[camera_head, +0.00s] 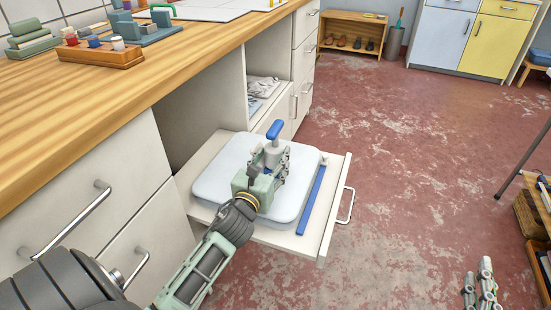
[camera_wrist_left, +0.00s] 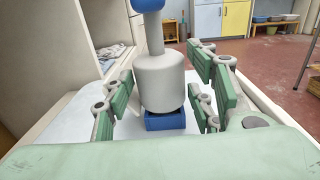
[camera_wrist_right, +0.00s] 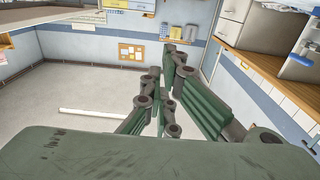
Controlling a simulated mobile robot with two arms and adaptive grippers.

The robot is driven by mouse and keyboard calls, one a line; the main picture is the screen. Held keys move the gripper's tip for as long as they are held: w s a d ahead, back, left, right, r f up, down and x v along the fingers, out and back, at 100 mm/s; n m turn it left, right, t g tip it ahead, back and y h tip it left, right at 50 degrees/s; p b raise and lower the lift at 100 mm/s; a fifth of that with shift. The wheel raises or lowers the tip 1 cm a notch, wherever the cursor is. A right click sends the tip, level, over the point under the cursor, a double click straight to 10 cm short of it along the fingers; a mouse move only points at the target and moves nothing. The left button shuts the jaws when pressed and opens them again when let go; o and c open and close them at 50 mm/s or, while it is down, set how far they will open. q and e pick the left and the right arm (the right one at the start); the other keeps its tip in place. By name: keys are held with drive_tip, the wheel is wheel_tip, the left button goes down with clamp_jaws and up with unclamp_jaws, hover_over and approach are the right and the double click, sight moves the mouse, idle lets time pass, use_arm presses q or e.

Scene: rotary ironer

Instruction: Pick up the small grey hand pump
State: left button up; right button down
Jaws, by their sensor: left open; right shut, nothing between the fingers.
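The small grey hand pump (camera_head: 271,151) stands upright on a pale lid-like slab (camera_head: 215,182) in the open drawer. It has a grey body, a blue top handle and a blue base. In the left wrist view the pump (camera_wrist_left: 160,82) stands between the green finger pads of my left gripper (camera_wrist_left: 165,100), with gaps on both sides. My left gripper (camera_head: 268,165) is open around the pump's body, its fingers to either side. My right gripper (camera_wrist_right: 165,105) is shut and empty, away from the pump; part of it shows at the lower right of the head view (camera_head: 482,285).
The drawer (camera_head: 318,230) is pulled out below the wooden worktop (camera_head: 110,100). A blue bar (camera_head: 311,200) lies beside the slab near the drawer front. Drawer handles (camera_head: 75,220) stick out near my left arm. Open red floor (camera_head: 400,170) lies to the right.

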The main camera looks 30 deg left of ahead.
use_arm(q)
drive_tip(key=x, duration=0.3)
drive_tip(key=shift+w+a+f+b, duration=0.1)
drive_tip(key=shift+b, duration=0.2)
use_arm(e)
drive_tip(key=r+t, duration=0.2)
drive_tip(key=r, duration=0.2)
drive_tip(key=shift+s+a+r+t+y, duration=0.25)
drive_tip(key=shift+a+r+t+y, duration=0.05)
drive_tip(key=shift+r+t+y, duration=0.1)
use_arm(q)
drive_tip(key=c, duration=1.1)
